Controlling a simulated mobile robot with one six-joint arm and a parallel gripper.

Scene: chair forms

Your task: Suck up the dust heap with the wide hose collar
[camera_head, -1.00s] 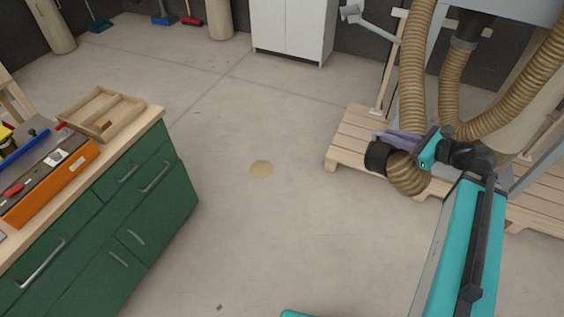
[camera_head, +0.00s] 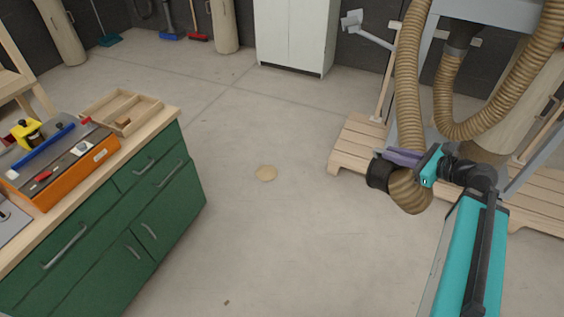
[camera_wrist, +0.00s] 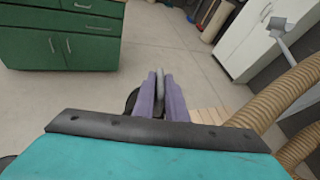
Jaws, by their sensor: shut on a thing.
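My gripper (camera_head: 398,157), with purple fingers, is shut on the wide hose collar (camera_head: 379,173), a black cuff at the end of a ribbed tan hose (camera_head: 410,196). The collar is off the floor, to the right of the heap and apart from it. In the wrist view the purple fingers (camera_wrist: 160,92) close on a grey part, and the black collar shows only in part behind them. The heap cannot be made out there.
A green cabinet (camera_head: 150,215) with tools and a wooden tray (camera_head: 120,108) on top stands at left. A wooden pallet (camera_head: 352,145) lies under the machine and hoses at right. A white cabinet (camera_head: 296,35) stands at the back. The floor around the heap is clear.

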